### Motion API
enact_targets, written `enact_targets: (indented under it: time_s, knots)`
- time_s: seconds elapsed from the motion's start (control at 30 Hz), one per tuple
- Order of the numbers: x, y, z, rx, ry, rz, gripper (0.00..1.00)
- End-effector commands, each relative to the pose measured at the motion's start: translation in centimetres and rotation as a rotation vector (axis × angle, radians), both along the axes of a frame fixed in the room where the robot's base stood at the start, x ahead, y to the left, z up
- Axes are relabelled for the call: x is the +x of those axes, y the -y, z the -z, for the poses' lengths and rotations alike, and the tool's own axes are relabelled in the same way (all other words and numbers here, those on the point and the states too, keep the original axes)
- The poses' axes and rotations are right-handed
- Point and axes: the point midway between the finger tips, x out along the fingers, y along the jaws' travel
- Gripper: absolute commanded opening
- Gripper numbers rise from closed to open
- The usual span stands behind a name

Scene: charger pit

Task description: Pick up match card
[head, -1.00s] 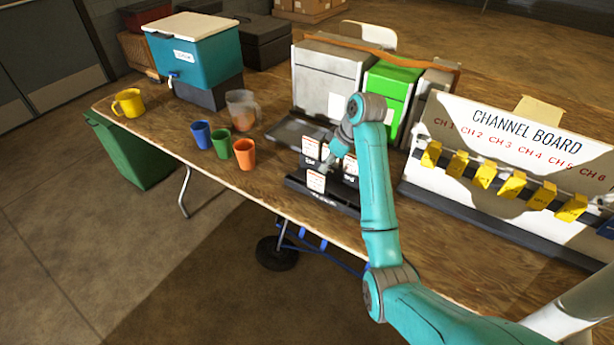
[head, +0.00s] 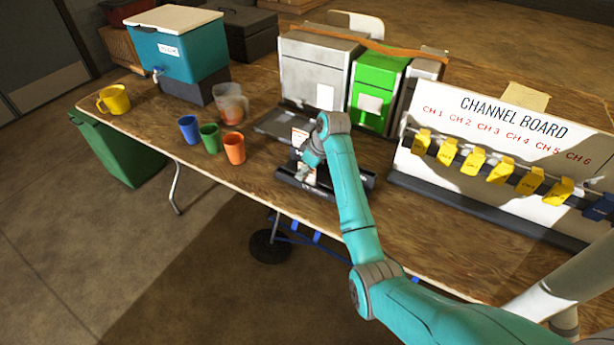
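A black rack (head: 284,175) stands at the table's front edge, with small upright pieces with white labels in it. A white card or label with red print (head: 300,137) shows at its back left. Another pale card (head: 309,174) shows at its front, partly covered by my gripper. I cannot tell which piece is the match card. My gripper (head: 304,172) points down over the front left of the rack, close to the front card. Its fingers are small and partly hidden, so grip and contact cannot be told.
Silver and green cases (head: 379,90) stand behind the rack. The channel board (head: 500,140) with yellow tags is to the right. Blue, green and orange cups (head: 234,148), a clear jug (head: 231,103) and a yellow mug (head: 114,99) are left. Bare table lies between cups and rack.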

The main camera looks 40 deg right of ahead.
Motion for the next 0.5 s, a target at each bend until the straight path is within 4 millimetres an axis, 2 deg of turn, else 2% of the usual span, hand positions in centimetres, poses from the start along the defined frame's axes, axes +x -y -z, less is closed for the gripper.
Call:
enact_targets:
  time_s: [0.27, 0.4, 0.43, 0.5]
  knots:
    - [0.11, -0.04, 0.35, 0.000, 0.000, 0.000, 0.38]
    - [0.10, -0.05, 0.34, 0.000, 0.000, 0.000, 0.05]
    - [0.10, -0.04, 0.33, 0.000, 0.000, 0.000, 0.00]
    - [0.10, -0.05, 0.33, 0.000, 0.000, 0.000, 0.00]
